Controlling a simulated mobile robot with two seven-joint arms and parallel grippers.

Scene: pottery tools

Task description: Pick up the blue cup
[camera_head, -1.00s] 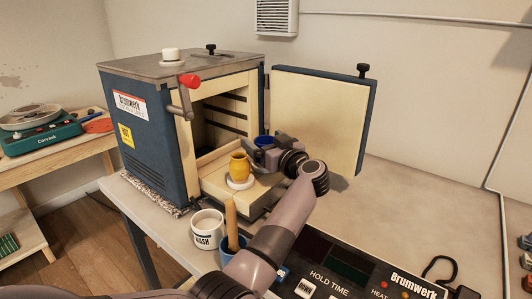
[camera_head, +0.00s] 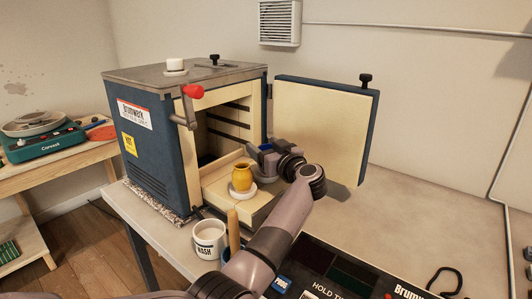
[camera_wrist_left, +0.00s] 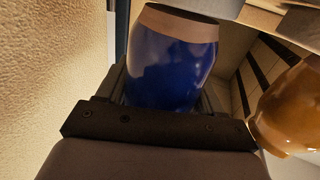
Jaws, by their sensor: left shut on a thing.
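My left gripper (camera_head: 264,155) is shut on the blue cup (camera_head: 265,147) at the front of the kiln, behind and to the right of the yellow cup. The fingers hide most of the blue cup in the head view. In the left wrist view the blue cup (camera_wrist_left: 172,62) is a glossy dark blue body with a bare brownish band, held between the jaws. I cannot tell whether it is clear of the surface below. My right gripper is not in view.
The yellow cup (camera_head: 242,177) stands on a white disc (camera_head: 243,193), close beside my left gripper. The open kiln door (camera_head: 322,125) is behind my arm. The kiln (camera_head: 165,150) is to the left. A white mug (camera_head: 209,240) stands in front.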

